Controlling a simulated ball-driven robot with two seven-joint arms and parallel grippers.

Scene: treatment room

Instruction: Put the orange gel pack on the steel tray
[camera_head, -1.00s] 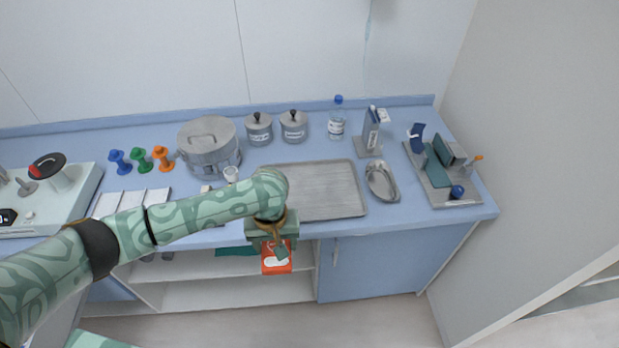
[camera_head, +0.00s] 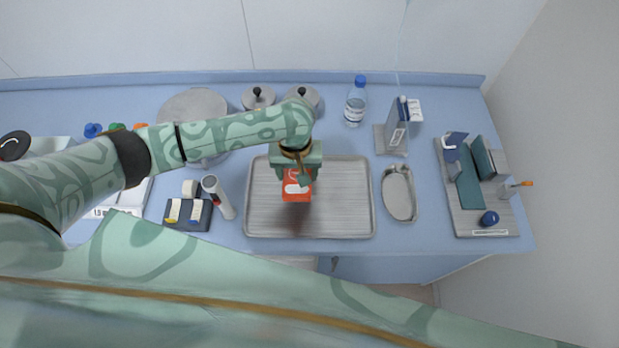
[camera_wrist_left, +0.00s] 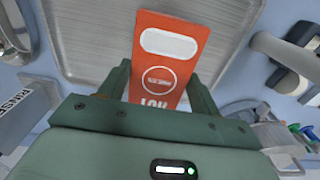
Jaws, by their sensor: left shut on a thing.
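The orange gel pack (camera_head: 296,186) with a white label is held in my left gripper (camera_head: 297,176). In the left wrist view the gel pack (camera_wrist_left: 166,58) stands out between the two green fingers of my left gripper (camera_wrist_left: 165,85), which are shut on it. The steel tray (camera_head: 340,215) lies flat on the blue counter, and the pack is over its left-middle part with a faint shadow below. The tray (camera_wrist_left: 85,35) also shows behind the pack in the left wrist view. My right gripper is not in view.
A kidney dish (camera_head: 398,193) stands right of the tray. A white tube (camera_head: 218,197) and a dark box (camera_head: 188,214) stand left of it. Steel canisters, a water bottle (camera_head: 355,101) and a holder (camera_head: 397,127) stand behind. A grey board (camera_head: 485,222) holds items at the right.

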